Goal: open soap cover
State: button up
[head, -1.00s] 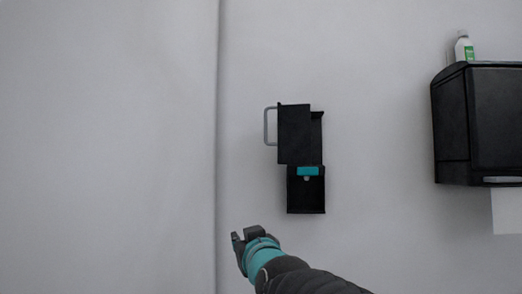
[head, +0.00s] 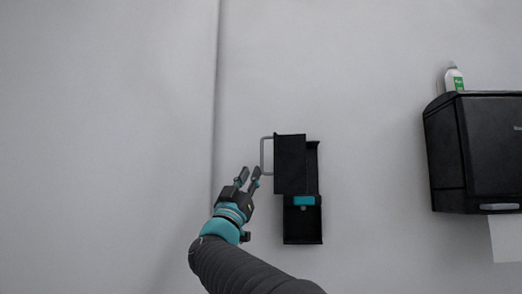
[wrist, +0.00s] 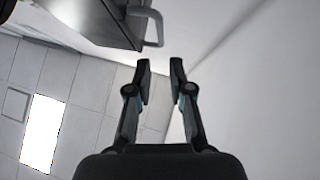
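The black soap dispenser (head: 303,225) is mounted on the wall in the head view. Its black cover (head: 290,165) stands out from its upper part, with a grey loop handle (head: 262,156) on the left side. The cover's dark edge (wrist: 95,18) and the handle (wrist: 155,28) also show at the top of the wrist view. My gripper (head: 249,174) is just left of and below the handle, pointing up. In the wrist view my gripper (wrist: 161,68) has its fingers apart with nothing between them. The handle is beyond the fingertips, slightly left.
A black paper towel dispenser (head: 480,150) hangs on the wall to the right, with a white-and-green bottle (head: 454,78) on top and paper (head: 506,240) below. A wall corner runs vertically left of my gripper. The wall between the dispensers is bare.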

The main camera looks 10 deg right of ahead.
aim_at(262, 169)
jog(key=p+x, duration=0.2)
jog(key=x, duration=0.8)
jog(key=shift+w+d+r+p, duration=0.15)
jog(key=shift+r+p, duration=0.1)
jog(key=shift+p, duration=0.15)
grip_shut()
